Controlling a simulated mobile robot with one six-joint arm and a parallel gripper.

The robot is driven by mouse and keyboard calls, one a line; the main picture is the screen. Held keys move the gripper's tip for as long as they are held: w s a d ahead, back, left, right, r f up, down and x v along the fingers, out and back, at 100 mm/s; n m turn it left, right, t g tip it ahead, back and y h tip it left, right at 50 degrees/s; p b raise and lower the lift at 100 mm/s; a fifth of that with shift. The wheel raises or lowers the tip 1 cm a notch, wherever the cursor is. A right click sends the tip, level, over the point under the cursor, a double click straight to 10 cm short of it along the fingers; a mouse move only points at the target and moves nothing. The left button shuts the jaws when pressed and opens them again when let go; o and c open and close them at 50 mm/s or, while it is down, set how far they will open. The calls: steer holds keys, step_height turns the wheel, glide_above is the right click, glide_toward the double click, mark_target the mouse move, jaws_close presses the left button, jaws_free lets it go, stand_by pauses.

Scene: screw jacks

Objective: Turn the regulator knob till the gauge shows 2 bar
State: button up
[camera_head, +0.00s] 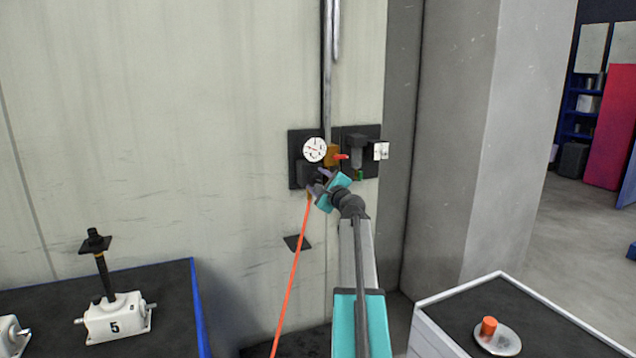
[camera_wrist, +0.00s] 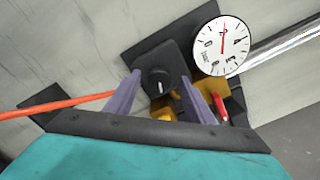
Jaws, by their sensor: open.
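The regulator knob (camera_wrist: 157,82) is black and round with a short pale mark, on a dark block in the wrist view. The round white gauge (camera_wrist: 221,46) is up and right of it; the gauge also shows in the head view (camera_head: 315,149). Its red needle points roughly straight up in the wrist view, with a 0 to its left and a 4 to its right; any number under the needle is unclear. My gripper (camera_wrist: 159,79) is open, its purple fingers on either side of the knob; I cannot tell whether they touch. In the head view my gripper (camera_head: 319,183) hides the knob.
A red lever (camera_wrist: 221,108) and brass fitting sit close to the right finger. An orange hose (camera_head: 292,270) hangs down left of my arm. A black filter unit (camera_head: 357,146) is right of the gauge. A white jack (camera_head: 115,318) stands lower left; a cart (camera_head: 440,318) stands lower right.

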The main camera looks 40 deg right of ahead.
steer(key=b+v, duration=0.3)
steer(key=v, duration=1)
steer(key=shift+s, duration=0.4)
steer(key=shift+a+f, duration=0.1)
stand_by(0.4)
